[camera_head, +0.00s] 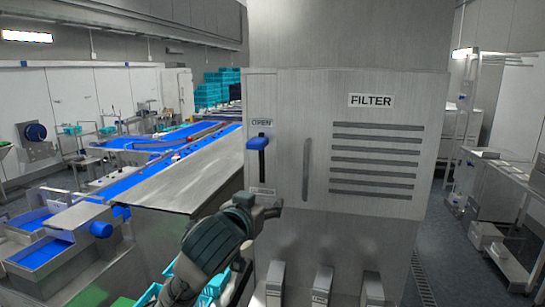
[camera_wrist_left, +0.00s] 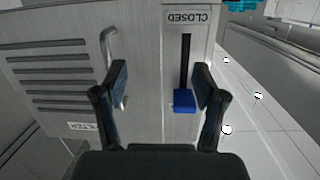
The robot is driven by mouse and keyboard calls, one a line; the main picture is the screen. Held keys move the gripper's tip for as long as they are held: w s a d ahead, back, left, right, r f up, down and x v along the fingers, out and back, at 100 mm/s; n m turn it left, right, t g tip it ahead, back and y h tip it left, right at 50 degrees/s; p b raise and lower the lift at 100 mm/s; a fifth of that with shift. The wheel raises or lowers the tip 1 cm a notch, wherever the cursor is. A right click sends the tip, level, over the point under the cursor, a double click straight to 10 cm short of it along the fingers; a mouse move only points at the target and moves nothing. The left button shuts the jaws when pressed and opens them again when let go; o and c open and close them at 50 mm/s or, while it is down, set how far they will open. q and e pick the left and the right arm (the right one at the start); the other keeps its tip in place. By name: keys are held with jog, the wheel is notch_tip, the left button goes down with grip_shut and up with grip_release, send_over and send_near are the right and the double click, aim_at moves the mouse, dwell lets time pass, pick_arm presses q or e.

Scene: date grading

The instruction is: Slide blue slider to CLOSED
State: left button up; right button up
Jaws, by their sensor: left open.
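The blue slider (camera_head: 258,143) sits at the upper end of a dark vertical slot (camera_head: 262,170) on the grey FILTER cabinet, just below the OPEN label (camera_head: 261,123). The CLOSED label (camera_head: 262,190) is at the slot's lower end. My left gripper (camera_head: 265,204) is low in front of the panel near the CLOSED label, below the slider and apart from it. In the upside-down left wrist view, my left gripper (camera_wrist_left: 160,78) has its fingers spread and empty. The blue slider (camera_wrist_left: 184,101) shows beyond them, nearer the right finger, with the CLOSED label (camera_wrist_left: 199,18) above. My right gripper is not in view.
A vertical door handle (camera_head: 306,169) stands out right of the slot, beside the vent slats (camera_head: 376,160). Several grey posts (camera_head: 322,284) stand below the cabinet. Blue conveyors (camera_head: 130,177) and a steel table (camera_head: 185,181) lie to the left.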

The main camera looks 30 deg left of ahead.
pick_arm(q)
jog(key=n+t+y, duration=0.1)
jog(key=n+t, duration=0.1)
send_near(254, 146)
jog(key=s+d, duration=0.2)
jog(key=s, duration=0.4)
jog(key=w+a+p, duration=0.1)
jog(key=w+p, duration=0.1)
jog(key=w, duration=0.3)
jog(key=w+a+p, duration=0.2)
jog(key=w, duration=0.4)
jog(key=w+a+p, duration=0.1)
jog(key=w+p, duration=0.2)
jog(key=w, duration=0.2)
jog(key=shift+w+a+r, duration=0.15)
jog(key=shift+w+a, duration=0.1)
jog(key=shift+w, duration=0.1)
jog(key=shift+w+a, duration=0.15)
jog(key=shift+w, duration=0.3)
pick_arm(e)
jog(key=s+r, duration=0.3)
jog(key=r, duration=0.3)
jog(key=shift+d, duration=0.25)
